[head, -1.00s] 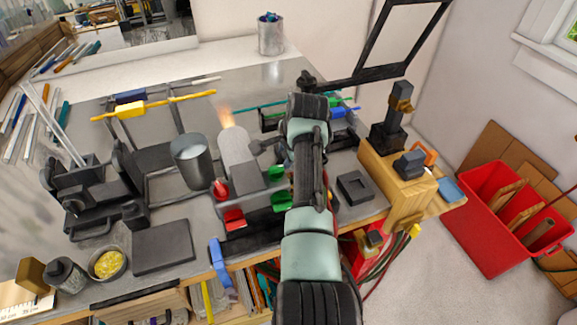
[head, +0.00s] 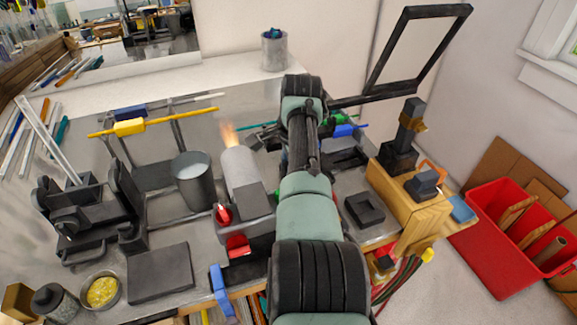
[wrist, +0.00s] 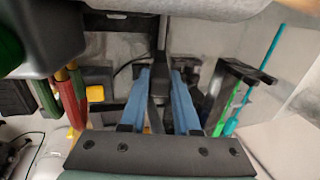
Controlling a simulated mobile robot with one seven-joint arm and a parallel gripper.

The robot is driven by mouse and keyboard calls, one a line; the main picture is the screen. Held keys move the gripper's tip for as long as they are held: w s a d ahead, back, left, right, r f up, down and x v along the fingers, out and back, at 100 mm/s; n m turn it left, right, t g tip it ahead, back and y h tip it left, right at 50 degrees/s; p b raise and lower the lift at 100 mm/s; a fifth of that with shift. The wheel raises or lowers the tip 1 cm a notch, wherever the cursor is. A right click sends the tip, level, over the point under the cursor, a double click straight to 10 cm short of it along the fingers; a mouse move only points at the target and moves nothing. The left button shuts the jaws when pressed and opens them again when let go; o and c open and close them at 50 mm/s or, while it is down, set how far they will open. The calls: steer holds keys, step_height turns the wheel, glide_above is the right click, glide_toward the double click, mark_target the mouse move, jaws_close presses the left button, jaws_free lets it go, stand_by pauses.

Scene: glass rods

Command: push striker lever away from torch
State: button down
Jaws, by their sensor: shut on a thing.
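The torch (head: 240,172) is a pale grey cylinder on a dark base with a red knob (head: 223,213), and an orange flame (head: 229,134) burns at its top. A dark piece (head: 262,138), perhaps the striker, shows just right of the torch's upper end. My gripper (wrist: 162,76) has two blue fingers in the wrist view, shut on a dark upright bar (wrist: 158,88) that looks like the striker lever. In the head view my arm hides the fingers and most of the lever. A large grey rounded body crosses the top of the wrist view.
A metal cup (head: 195,182) stands left of the torch. A rack holds a yellow rod (head: 160,122) behind. A wooden block (head: 405,195) with dark fixtures stands right of my arm. Green and red hoses (wrist: 66,98) hang close to the gripper's left in the wrist view.

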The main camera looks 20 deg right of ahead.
steer(key=c, duration=0.6)
jaws_free()
steer(key=shift+c, duration=0.2)
steer(key=b+v, duration=0.3)
steer(key=v, duration=1)
